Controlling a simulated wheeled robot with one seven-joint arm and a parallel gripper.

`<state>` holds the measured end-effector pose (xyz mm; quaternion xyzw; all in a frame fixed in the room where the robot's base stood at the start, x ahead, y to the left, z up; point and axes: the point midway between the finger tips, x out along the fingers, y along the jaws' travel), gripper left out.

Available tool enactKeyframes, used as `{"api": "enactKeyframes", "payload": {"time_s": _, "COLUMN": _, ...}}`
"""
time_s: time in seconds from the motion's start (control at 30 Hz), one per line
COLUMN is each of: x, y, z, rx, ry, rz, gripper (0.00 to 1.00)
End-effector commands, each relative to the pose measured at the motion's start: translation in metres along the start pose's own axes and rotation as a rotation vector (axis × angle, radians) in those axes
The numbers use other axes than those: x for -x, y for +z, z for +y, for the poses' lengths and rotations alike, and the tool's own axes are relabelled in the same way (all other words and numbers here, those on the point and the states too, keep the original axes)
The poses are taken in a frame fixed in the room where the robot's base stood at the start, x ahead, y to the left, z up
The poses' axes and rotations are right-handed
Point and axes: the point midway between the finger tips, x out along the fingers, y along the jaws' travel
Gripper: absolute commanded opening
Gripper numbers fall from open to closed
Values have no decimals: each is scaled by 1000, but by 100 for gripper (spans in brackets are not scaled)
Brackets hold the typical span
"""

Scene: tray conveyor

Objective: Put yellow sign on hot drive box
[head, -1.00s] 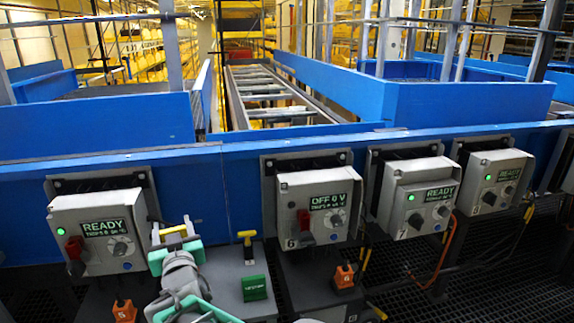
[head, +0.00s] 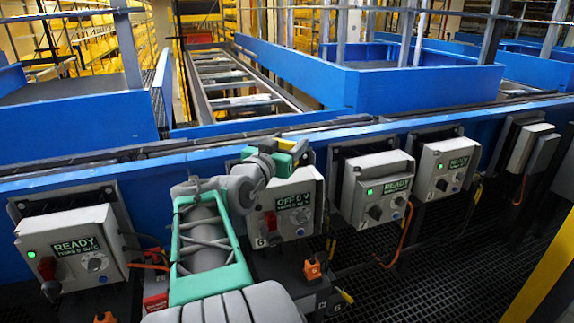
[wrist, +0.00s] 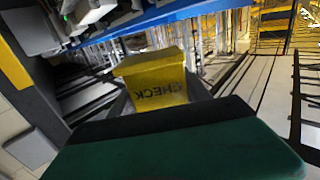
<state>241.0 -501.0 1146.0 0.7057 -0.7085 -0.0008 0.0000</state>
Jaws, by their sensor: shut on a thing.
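In the head view my gripper (head: 287,146) is above the top of the OFF 0 V drive box (head: 290,208), marked 6. In the wrist view the sign (wrist: 158,75) reads CHECK, reversed, beyond a dark green gripper part. Other drive boxes read READY with green lights: one at left (head: 70,245), one right of box 6 (head: 378,192) and one farther right (head: 447,168). Their smaller temperature lines are too small to read surely.
A blue rail (head: 400,137) runs behind the boxes, with a roller conveyor (head: 235,85) beyond. My arm covers part of the space left of box 6. An orange padlock-like tag (head: 313,269) stands below box 6. Dark grating (head: 420,260) lies at front right.

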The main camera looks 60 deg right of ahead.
Motion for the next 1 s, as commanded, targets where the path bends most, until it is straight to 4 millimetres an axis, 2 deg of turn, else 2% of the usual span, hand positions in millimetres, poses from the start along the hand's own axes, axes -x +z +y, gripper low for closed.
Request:
{"api": "enactKeyframes", "payload": {"time_s": 0.1, "x": -33, "y": 15, "z": -13, "rx": 4, "ry": 2, "rz": -3, "gripper": 10}}
{"api": "enactKeyframes", "payload": {"time_s": 0.2, "x": -50, "y": 40, "z": -21, "rx": 4, "ry": 0, "rz": -4, "gripper": 10}}
{"api": "enactKeyframes", "payload": {"time_s": 0.33, "x": -67, "y": 61, "z": -28, "rx": 1, "ry": -1, "rz": 0, "gripper": 10}}
{"api": "enactKeyframes", "payload": {"time_s": 0.5, "x": -78, "y": 76, "z": -34, "rx": 0, "ry": -3, "rz": 1, "gripper": 10}}
{"api": "enactKeyframes", "payload": {"time_s": 0.67, "x": -78, "y": 103, "z": -33, "rx": 0, "ry": -3, "rz": 1, "gripper": 10}}
{"api": "enactKeyframes", "payload": {"time_s": 1.0, "x": -77, "y": 108, "z": -33, "rx": -2, "ry": -3, "rz": 3, "gripper": 10}}
